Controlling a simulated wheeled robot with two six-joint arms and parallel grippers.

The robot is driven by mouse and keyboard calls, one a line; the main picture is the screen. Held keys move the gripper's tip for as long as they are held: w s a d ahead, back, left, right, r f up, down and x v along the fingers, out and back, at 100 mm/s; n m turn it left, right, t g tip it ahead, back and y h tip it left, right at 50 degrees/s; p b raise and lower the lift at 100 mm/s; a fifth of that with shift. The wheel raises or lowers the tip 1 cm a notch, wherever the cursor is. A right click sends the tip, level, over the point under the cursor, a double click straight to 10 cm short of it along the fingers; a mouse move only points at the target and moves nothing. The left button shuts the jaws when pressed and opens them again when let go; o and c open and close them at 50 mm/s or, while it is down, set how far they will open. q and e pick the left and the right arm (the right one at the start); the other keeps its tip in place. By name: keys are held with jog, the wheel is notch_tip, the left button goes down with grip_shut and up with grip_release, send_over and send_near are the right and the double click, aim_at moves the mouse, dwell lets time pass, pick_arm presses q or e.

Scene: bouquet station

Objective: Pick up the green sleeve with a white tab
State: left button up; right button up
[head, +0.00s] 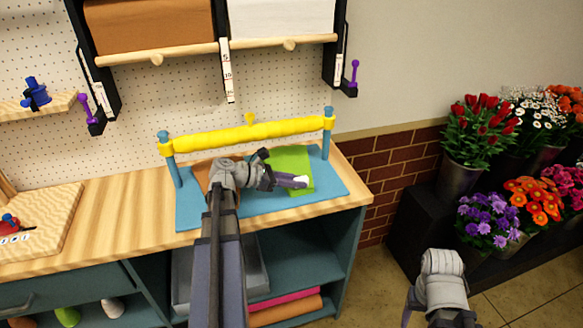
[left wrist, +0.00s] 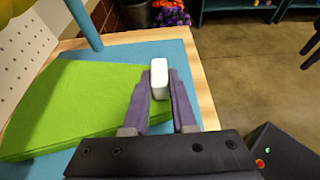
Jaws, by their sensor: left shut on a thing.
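The green sleeve (head: 293,160) lies flat on a blue mat (head: 205,215) on the wooden bench. It also shows in the left wrist view (left wrist: 75,100), filling the left side. My left gripper (head: 296,181) reaches in over the mat at the sleeve's near right side. Its purple-grey fingers are shut on the white tab (left wrist: 159,78), which stands up between the fingertips. Part of the sleeve is hidden behind my left gripper in the head view.
A yellow roll (head: 250,133) on blue posts spans the mat's back edge. A brown sheet (head: 203,172) lies left of the green one. Shelves hang above. Flower buckets (head: 460,180) stand at the right, beyond the bench's end. A wooden board (head: 45,220) lies at left.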

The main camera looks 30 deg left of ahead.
pick_arm(q)
grip_shut()
